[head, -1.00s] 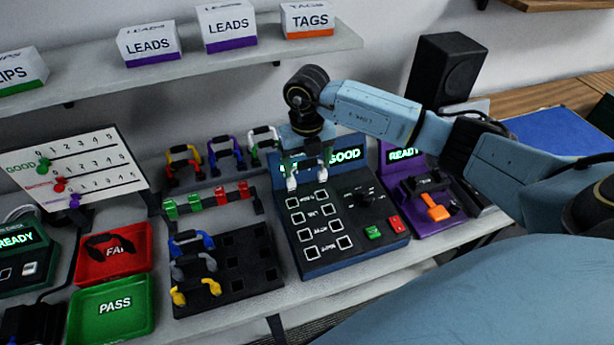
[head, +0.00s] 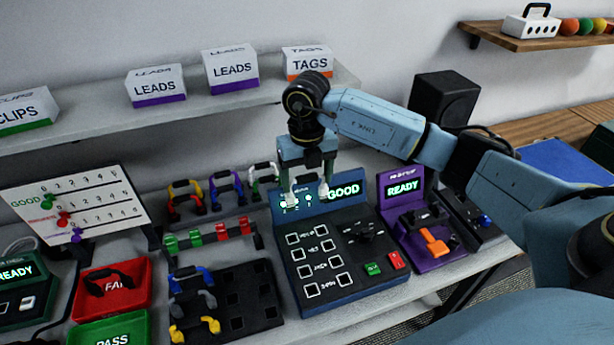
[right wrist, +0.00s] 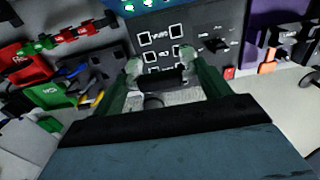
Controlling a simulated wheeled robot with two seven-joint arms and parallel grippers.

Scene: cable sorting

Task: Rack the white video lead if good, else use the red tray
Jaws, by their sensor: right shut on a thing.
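My right gripper (head: 307,195) is shut on a lead just in front of the tester's (head: 343,265) upright panel. In the right wrist view a dark piece (right wrist: 170,78) sits between its fingertips (right wrist: 160,66); the lead's colour is hard to tell. The tester's screen (head: 343,191) reads GOOD. A white-topped lead (head: 262,172) hangs at the right end of the back rack, beside purple and red-yellow leads. The red FAIL tray (head: 137,304) at the left holds a black lead (head: 108,281). My left gripper is not in view.
A black holder (head: 262,298) left of the tester has blue, grey and yellow leads in its left column; its other places look empty. A green PASS tray (head: 85,334) lies in front. A purple READY station (head: 432,250) stands right. A shelf (head: 200,112) with boxes runs above.

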